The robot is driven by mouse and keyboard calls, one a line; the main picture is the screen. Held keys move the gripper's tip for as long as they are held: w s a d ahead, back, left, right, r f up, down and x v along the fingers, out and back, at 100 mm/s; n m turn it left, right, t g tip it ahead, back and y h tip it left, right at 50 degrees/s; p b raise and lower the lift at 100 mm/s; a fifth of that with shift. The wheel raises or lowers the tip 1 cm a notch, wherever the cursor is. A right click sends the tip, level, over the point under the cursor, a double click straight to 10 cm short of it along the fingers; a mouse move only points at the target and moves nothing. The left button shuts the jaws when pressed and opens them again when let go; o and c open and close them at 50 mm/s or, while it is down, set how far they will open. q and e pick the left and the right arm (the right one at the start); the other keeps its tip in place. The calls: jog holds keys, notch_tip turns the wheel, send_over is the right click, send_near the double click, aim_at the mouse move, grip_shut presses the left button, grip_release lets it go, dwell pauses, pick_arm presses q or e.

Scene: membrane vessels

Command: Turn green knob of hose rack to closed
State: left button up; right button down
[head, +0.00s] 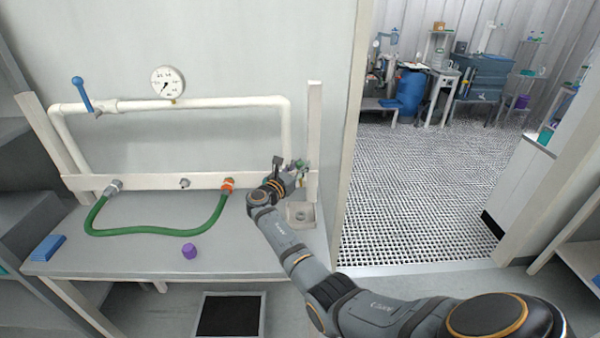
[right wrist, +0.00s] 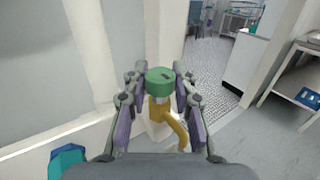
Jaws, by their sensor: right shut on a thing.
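The green knob (right wrist: 160,80) sits on top of a brass tap (right wrist: 172,122) in the right wrist view, with a small dark mark on its top face. My right gripper (right wrist: 160,98) is shut on the green knob, with one finger on each side of it. In the head view my right gripper (head: 298,168) is at the right end of the hose rack (head: 75,183), beside its right post, and largely hides the tap there. The tap's lower part is partly hidden in the wrist view. My left gripper is not in view.
A green hose (head: 150,230) loops between two rack fittings. A gauge (head: 167,82) and a blue lever (head: 82,95) are on the white pipe. A small metal basin (head: 300,215) stands below my gripper. A purple piece (head: 189,251) and blue block (head: 48,247) lie on the bench.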

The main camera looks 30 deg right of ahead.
dwell(0.3)
jog(key=c, duration=1.1)
grip_release()
jog(key=shift+o, duration=0.2)
jog(key=v, duration=1.2)
jog(key=shift+w, duration=0.1)
